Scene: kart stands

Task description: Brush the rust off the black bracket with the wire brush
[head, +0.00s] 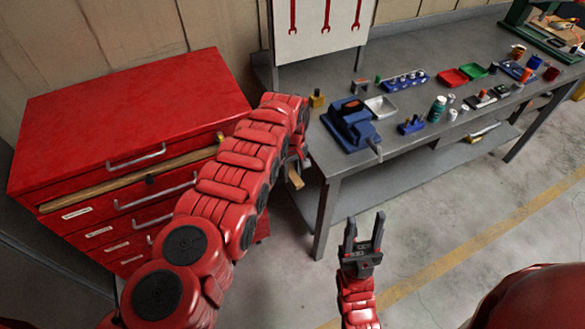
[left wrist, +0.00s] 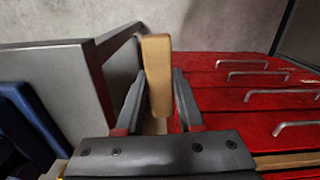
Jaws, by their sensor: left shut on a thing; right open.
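My left gripper (head: 294,163) is mostly hidden behind its own red arm, between the red cabinet and the workbench. It is shut on a wooden piece, likely the wire brush's handle (head: 296,180), which hangs below the bench top. In the left wrist view the wooden piece (left wrist: 156,75) stands between the two dark fingers (left wrist: 157,105); no bristles show. My right gripper (head: 363,236) is open and empty, over the floor in front of the bench.
The grey workbench (head: 330,165) carries a white tray (head: 381,107), a blue rack (head: 406,80), red and green trays, bottles and small parts. The red drawer cabinet (head: 130,105) stands left, with a long wooden shaft (head: 130,175) along its front. Floor is free before the bench.

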